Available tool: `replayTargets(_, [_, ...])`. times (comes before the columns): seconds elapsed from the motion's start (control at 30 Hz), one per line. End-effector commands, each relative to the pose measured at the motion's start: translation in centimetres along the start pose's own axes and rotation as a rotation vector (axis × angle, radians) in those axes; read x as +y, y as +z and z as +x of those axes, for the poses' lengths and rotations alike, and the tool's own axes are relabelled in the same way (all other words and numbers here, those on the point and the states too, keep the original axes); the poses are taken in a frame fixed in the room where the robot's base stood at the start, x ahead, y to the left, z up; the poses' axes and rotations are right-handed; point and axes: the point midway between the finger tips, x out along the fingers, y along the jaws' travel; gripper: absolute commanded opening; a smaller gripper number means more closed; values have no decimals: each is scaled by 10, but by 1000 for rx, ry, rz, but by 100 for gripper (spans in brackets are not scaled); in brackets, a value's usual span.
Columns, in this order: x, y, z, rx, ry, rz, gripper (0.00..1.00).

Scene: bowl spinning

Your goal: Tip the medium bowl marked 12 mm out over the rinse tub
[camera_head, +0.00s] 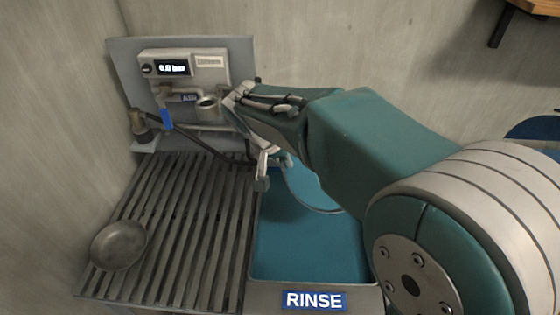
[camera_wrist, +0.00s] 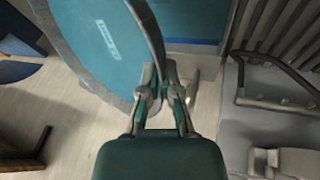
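My gripper (camera_head: 264,172) is above the rinse tub (camera_head: 310,254), which has a blue inside and a RINSE sign on its front. In the wrist view my gripper (camera_wrist: 163,92) is shut on the rim of a blue-teal bowl (camera_wrist: 85,30) with a grey edge. A small pale label (camera_wrist: 107,38) shows on the bowl, but I cannot read it. In the head view only a curved part of the bowl (camera_head: 312,190) shows over the tub, and my arm hides the rest. I cannot tell its exact tilt or whether it holds water.
A small grey bowl (camera_head: 118,245) sits on the slatted rack (camera_head: 190,220) left of the tub. A wooden shelf (camera_head: 540,8) is at upper right.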

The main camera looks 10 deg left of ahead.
Motion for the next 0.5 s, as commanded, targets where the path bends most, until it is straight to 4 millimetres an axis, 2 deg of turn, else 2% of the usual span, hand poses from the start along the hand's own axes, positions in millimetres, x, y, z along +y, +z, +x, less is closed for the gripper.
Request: replayTargets(0.5, [27, 20, -8, 290, -304, 191, 0])
